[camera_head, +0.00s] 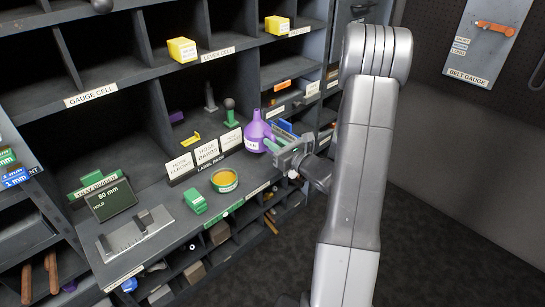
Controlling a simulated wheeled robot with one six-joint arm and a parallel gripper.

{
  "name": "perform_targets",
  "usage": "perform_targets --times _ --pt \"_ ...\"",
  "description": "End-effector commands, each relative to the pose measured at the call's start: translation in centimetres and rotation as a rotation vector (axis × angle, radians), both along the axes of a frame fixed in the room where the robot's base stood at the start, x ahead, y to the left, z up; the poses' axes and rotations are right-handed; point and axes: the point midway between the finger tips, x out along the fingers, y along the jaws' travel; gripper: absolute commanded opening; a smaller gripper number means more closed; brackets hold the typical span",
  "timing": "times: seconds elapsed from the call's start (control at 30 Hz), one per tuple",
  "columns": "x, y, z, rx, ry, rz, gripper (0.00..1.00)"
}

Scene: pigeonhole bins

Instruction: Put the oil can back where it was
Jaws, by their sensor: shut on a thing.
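The purple oil can (257,131), with a round body and a narrow neck, is upright at the right end of the shelf ledge. A white label with dark letters shows low on its front. My gripper (273,146) reaches in from the right and is shut on the oil can. The fingers partly cover the can's lower right side. I cannot tell whether the can's base touches the ledge.
A label rack (207,158) with white cards stands just left of the can. A green-and-orange round tin (224,180), a green block (195,202) and a grey gauge stand (135,231) occupy the ledge. Blue and orange items sit in bins to the right.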

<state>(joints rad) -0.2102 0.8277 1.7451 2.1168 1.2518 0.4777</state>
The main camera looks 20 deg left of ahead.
Motion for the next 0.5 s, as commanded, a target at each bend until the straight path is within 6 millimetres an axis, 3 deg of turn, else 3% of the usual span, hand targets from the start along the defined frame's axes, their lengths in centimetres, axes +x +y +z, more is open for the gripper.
perform_targets --times 0.5 --pt "0.0 0.0 -4.9 0.001 0.0 -0.001 0.0"
